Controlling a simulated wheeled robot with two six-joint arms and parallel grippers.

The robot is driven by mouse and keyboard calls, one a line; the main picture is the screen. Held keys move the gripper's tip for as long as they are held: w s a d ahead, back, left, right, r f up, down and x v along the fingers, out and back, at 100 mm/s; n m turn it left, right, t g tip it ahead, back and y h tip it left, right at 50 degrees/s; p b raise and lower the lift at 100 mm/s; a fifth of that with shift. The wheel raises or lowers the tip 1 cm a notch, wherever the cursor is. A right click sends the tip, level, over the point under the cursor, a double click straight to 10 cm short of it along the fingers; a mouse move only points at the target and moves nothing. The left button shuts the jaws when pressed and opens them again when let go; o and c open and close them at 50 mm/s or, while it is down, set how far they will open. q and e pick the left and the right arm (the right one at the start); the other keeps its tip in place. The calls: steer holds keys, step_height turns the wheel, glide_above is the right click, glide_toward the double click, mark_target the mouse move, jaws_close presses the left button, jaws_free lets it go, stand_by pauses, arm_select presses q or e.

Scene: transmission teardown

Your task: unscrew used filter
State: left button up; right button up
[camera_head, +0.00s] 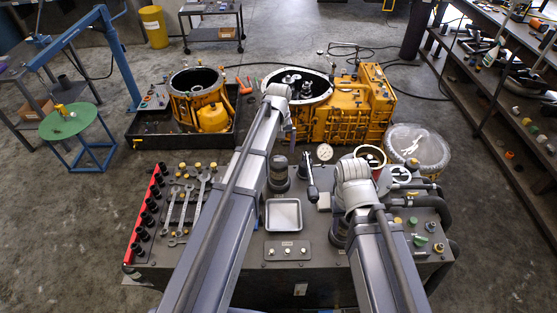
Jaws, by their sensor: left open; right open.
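The orange transmission housing (365,105) stands on the floor beyond the bench, its round opening facing up with metal parts inside. My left arm reaches over the bench to the near rim of this opening. My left gripper (287,128) is small and partly covered by its own wrist; it is open. My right gripper (341,202) is over the right part of the bench, mostly hidden by its wrist, and open. A dark cylinder (279,174) with a lighter top stands on the bench beside my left arm; I cannot tell whether it is the used filter.
The bench holds wrenches (187,205), a red socket rail (143,212), a metal tray (283,215), a dial gauge (324,152) and hoses. A second orange housing (202,98) sits in a black tray (150,128). A clear round tub (418,148) is at right. Shelves line the right side.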

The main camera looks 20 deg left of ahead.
mark_target(279, 160)
arm_select(q)
steer(key=m, duration=1.3)
steer(key=shift+m, duration=0.7)
step_height(279, 160, down, 8)
steer(key=b, duration=0.7)
steer(key=shift+r, duration=0.25)
steer(key=shift+c, duration=0.2)
jaws_close()
steer(key=n, duration=0.4)
steer(key=shift+n, duration=0.4)
